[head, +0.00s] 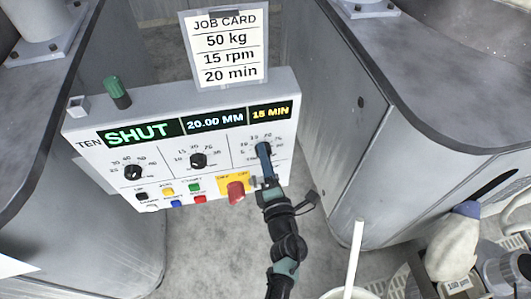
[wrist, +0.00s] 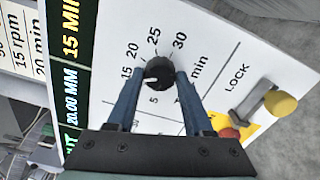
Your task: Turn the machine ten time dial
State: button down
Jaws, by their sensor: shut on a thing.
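The machine marked TEN has a white slanted control panel (head: 177,185) with three black dials in a row. The right one is the time dial, seen in the wrist view as a black knob (wrist: 158,70) on a minute scale. Its white mark points left, near 15. My gripper (wrist: 160,82) is shut on this knob, one blue finger on each side. In the head view my gripper (head: 263,150) covers most of the dial. The display (head: 270,113) reads SHUT, 20.00 MM and 15 MIN. The job card (head: 225,47) reads 50 kg, 15 rpm, 20 min.
The left dial (head: 133,172) and middle dial (head: 198,160) sit beside it. Below are small coloured buttons, a red knob (head: 236,192) on a yellow plate, and a yellow-capped LOCK lever (wrist: 280,103). A green-capped post (head: 117,92) stands on top. Large grey machine bodies flank the panel.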

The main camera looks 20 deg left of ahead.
jog(key=m+p, duration=0.3)
jog(key=m, duration=0.5)
jog(key=shift+s+f+m+p, duration=0.1)
jog(key=shift+m+p, duration=0.2)
jog(key=shift+m, duration=0.1)
dwell(0.4)
jog(key=shift+c, duration=1.5)
grip_release()
jog(key=p+v, duration=0.2)
jog(key=v, duration=1.1)
jog(key=shift+p, duration=0.3)
